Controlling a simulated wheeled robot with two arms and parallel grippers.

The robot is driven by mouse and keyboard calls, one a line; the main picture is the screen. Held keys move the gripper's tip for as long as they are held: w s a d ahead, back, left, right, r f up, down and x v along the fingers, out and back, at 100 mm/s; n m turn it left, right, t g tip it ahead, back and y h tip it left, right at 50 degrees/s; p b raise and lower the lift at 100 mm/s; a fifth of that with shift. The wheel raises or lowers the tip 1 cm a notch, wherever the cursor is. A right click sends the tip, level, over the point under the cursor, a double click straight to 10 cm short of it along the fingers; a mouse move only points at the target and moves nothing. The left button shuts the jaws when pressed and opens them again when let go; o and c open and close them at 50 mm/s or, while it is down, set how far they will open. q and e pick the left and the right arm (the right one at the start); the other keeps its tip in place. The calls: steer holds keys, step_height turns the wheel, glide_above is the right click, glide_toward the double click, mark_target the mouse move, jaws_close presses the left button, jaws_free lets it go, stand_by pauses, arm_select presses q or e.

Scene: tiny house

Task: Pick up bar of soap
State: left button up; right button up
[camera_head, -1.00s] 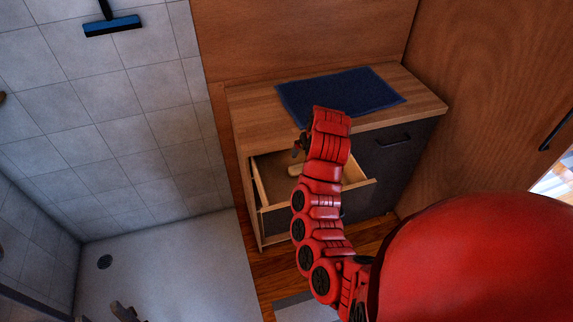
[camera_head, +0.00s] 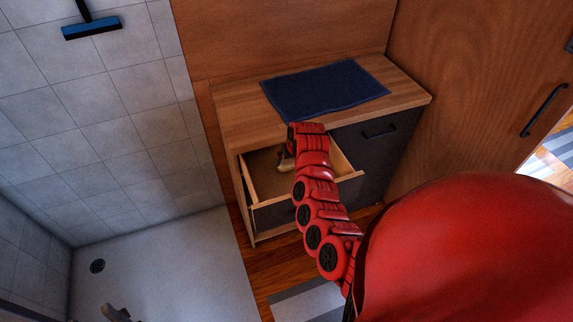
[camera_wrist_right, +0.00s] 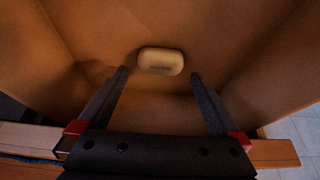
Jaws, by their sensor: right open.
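The bar of soap (camera_wrist_right: 161,61) is a pale, rounded block lying on the floor of the open drawer. In the head view a small pale patch of it (camera_head: 283,167) shows beside my right gripper, which partly hides it. My right gripper (camera_wrist_right: 159,74) is open and points down into the drawer. In the wrist view its dark fingertips stand left and right of the soap, with gaps on both sides, and the soap lies mostly just past the tips. My left gripper is not in view.
The wooden drawer (camera_head: 250,180) is pulled out of a dark-fronted cabinet. A blue mat (camera_head: 325,90) lies on the countertop (camera_head: 238,112) above. A tiled shower wall (camera_head: 110,120) is at the left, and a wooden door (camera_head: 480,90) at the right. The drawer's walls surround the gripper closely.

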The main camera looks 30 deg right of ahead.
mark_target(287, 165)
steer(key=shift+w+f, duration=0.2)
steer(key=shift+f, duration=0.1)
steer(key=shift+p+x, duration=0.3)
steer(key=shift+x, duration=1.5)
steer(key=shift+w+f, duration=0.25)
steer(key=shift+f, duration=0.3)
steer(key=c, duration=1.1)
steer(key=shift+r, duration=0.1)
